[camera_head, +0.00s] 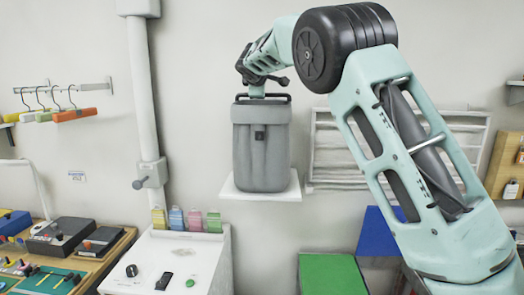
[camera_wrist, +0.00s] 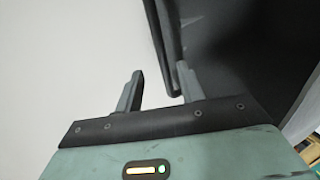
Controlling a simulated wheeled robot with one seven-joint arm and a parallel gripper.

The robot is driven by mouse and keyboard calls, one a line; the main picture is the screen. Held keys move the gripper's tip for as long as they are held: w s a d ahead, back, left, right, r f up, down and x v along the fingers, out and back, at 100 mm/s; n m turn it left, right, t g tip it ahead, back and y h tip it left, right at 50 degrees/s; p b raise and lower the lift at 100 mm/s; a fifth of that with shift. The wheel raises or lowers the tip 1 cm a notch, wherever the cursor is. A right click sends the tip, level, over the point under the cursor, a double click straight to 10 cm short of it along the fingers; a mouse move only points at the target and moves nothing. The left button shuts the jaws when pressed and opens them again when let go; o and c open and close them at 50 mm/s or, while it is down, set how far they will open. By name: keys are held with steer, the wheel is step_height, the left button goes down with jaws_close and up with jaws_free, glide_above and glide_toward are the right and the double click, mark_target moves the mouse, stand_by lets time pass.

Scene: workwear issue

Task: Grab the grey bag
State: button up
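The grey bag (camera_head: 262,155) stands upright on a small white wall shelf (camera_head: 260,192), with a dark carry handle (camera_head: 280,96) across its top. My gripper (camera_head: 257,92) is over the bag at the handle, reaching down from above; its fingers are too small to make out there. In the wrist view my gripper (camera_wrist: 159,68) has its two fingers apart. The dark handle bar (camera_wrist: 166,55) shows between them, close to the right finger, and I cannot tell whether they touch. The dark bag body (camera_wrist: 240,55) fills the right side of that view.
A vertical wall pipe (camera_head: 145,90) runs left of the bag. A white console (camera_head: 170,262) with coloured cards stands below left. A white slatted rack (camera_head: 340,150) is right of the bag, behind my arm. Green (camera_head: 330,275) and blue (camera_head: 378,232) blocks sit below.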

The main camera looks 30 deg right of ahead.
steer(key=p+x, duration=0.1)
steer(key=x, duration=0.1)
steer(key=p+x, duration=0.1)
steer(key=p, duration=0.1)
steer(key=p+x, duration=0.1)
steer(key=x, duration=0.1)
steer(key=shift+d+f, duration=0.3)
steer(key=shift+d, duration=0.2)
jaws_close()
stand_by(1.0)
